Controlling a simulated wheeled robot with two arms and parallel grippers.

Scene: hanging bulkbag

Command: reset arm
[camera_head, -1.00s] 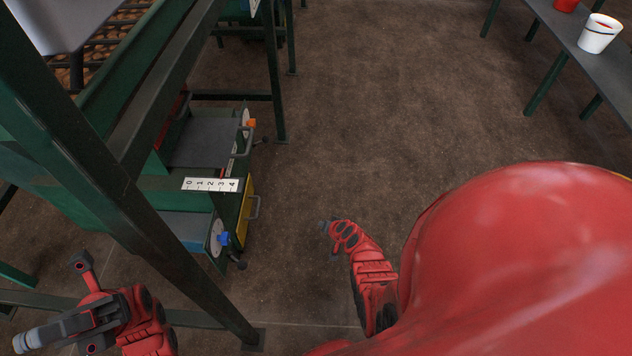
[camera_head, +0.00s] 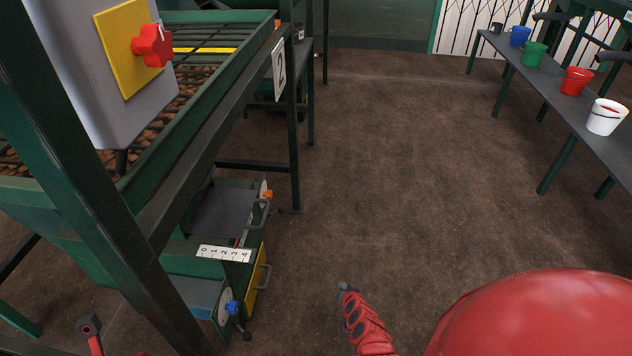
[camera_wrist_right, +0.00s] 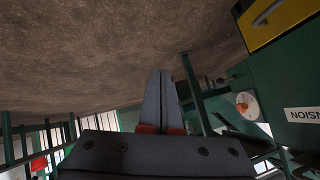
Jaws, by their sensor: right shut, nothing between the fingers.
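My right gripper (camera_head: 347,288) shows low in the head view as a small dark tip on a red arm, over bare floor. In the right wrist view its two dark fingers (camera_wrist_right: 160,98) lie together, shut with nothing between them. Of my left arm only a small red and dark part (camera_head: 90,330) shows at the bottom left of the head view; its fingers are out of the picture.
A green frame (camera_head: 150,215) with a wire rack stands left. A grey box with a red knob (camera_head: 152,45) sits above it. Several buckets, one white (camera_head: 606,117), stand on a bench (camera_head: 560,105) at right. The brown floor (camera_head: 390,170) between is clear.

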